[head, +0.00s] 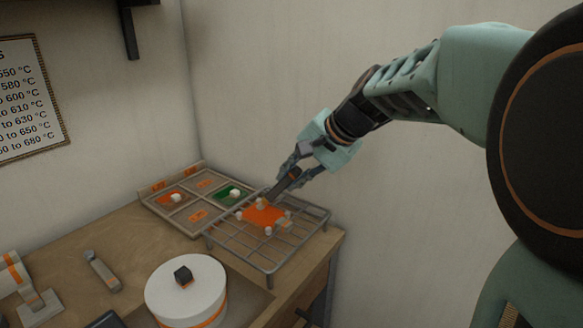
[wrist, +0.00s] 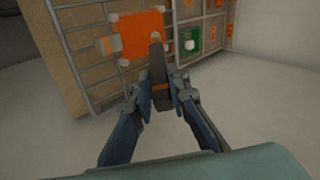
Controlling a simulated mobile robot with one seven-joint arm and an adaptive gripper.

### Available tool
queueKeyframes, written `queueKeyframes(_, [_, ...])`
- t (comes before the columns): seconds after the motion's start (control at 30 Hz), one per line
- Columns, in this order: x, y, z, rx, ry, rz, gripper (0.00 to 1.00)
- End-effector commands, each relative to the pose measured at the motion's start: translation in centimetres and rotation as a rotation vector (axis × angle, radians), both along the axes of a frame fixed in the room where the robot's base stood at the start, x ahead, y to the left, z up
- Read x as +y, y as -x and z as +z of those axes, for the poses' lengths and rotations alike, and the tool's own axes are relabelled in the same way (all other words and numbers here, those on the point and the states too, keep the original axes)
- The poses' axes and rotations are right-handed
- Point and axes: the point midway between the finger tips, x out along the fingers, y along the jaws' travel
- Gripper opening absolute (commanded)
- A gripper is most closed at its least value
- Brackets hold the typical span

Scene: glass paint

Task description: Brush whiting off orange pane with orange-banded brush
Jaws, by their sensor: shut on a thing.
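The orange pane (head: 262,215) lies on the wire rack, with small pale blocks at its corners. It also shows in the wrist view (wrist: 139,35). I cannot tell whether the tip touches the glass. No whiting can be made out clearly on the pane.
The wire rack (head: 240,257) stands at the table's right edge. Behind it is a divided tray (head: 188,226) with orange and green panes. A white round pot (head: 186,290) with a dark knob stands in front. A grey tool (head: 102,270) lies at left. Walls close in behind.

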Motion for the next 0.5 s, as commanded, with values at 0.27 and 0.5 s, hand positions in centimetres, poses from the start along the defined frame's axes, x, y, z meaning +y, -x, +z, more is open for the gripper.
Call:
queueKeyframes(0.27, [1.6, -1.3, 0.0, 0.0, 0.0, 0.001, 0.0])
queueKeyframes(0.5, [1.1, -0.9, -0.2, -0.001, 0.0, -0.001, 0.0])
